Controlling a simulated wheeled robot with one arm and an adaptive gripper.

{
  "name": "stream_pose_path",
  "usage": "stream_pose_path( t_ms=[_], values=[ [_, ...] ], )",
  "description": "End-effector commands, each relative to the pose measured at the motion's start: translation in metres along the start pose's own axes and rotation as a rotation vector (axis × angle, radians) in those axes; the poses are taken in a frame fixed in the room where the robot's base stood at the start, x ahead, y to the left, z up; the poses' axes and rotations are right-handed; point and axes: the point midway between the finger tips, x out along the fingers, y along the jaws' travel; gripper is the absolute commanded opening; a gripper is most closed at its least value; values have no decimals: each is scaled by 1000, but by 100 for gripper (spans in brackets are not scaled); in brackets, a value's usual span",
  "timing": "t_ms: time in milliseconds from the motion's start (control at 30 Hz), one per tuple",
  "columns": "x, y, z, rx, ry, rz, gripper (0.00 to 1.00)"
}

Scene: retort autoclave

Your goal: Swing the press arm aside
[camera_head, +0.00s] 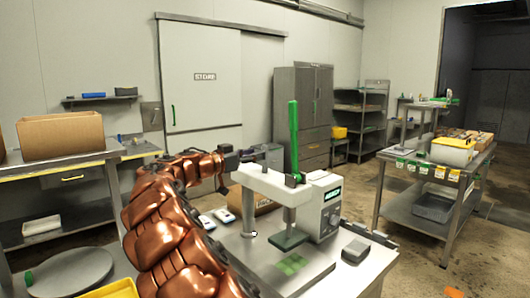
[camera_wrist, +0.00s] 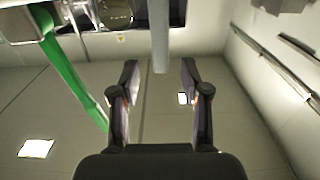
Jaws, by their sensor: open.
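The press on the bench has a white horizontal press arm (camera_head: 268,184) on a post (camera_head: 249,213). A long green lever (camera_head: 293,135) stands upright at the arm's right end, and a dark green press plate (camera_head: 288,240) hangs below that end. My gripper (camera_head: 229,172) is at the arm's left end, partly hidden by my arm. In the wrist view my gripper (camera_wrist: 160,68) is open and empty. A pale bar (camera_wrist: 159,35) comes down from the top towards the gap between the fingertips; I cannot tell if it touches. The green lever (camera_wrist: 73,75) slants on the left there.
A white device with a display (camera_head: 320,205) stands right of the press. A small grey box (camera_head: 356,251) lies on the bench (camera_head: 345,275) at the right. A cardboard box (camera_head: 62,135) is on a table at left. A cart (camera_head: 440,168) stands at right, with open floor before it.

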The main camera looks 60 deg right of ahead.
Motion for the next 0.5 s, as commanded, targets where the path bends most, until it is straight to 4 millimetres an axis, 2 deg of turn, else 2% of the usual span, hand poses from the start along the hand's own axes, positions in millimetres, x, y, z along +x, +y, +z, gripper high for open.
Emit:
stream_pose_path(
  t_ms=[33,233,500],
  values=[
    [9,1,-2,-1,-1,3,46],
    [36,-1,0,-5,-2,-1,46],
    [50,-1,1,-3,-1,-1,46]
  ],
)
